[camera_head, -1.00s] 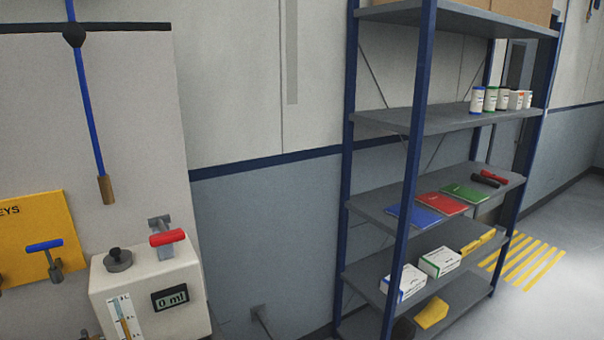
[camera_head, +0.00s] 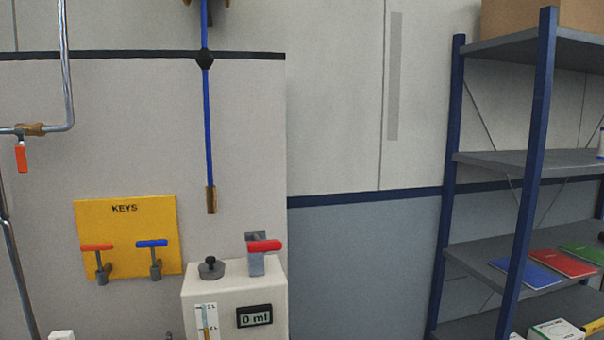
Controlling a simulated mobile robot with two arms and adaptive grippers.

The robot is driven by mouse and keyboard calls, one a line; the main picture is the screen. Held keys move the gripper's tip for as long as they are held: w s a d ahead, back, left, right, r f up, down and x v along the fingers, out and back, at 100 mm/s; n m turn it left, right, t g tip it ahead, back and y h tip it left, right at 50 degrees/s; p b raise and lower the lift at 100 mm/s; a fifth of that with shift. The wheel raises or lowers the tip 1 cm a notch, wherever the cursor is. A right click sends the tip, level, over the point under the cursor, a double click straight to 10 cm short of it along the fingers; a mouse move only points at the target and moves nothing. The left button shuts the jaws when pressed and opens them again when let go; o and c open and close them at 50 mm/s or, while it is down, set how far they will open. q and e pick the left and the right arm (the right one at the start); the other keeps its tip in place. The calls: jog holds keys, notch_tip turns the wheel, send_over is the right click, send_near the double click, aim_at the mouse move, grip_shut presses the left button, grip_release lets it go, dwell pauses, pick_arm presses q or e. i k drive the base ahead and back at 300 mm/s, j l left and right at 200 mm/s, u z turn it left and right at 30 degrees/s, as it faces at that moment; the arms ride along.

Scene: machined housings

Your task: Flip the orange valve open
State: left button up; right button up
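An orange valve handle (camera_head: 21,158) hangs straight down at the far left of the head view. It sits below a brass valve body (camera_head: 31,129) on a metal pipe (camera_head: 67,70) that runs along the wall and bends upward. Neither of my grippers shows in this view.
A yellow KEYS board (camera_head: 125,222) holds a red-orange and a blue T-handle. Right of it stands a white box (camera_head: 233,292) with a red handle and a "0 ml" display. A blue-framed shelf (camera_head: 529,170) stands at the right.

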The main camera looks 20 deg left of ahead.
aim_at(21, 162)
jog(key=u, duration=1.9)
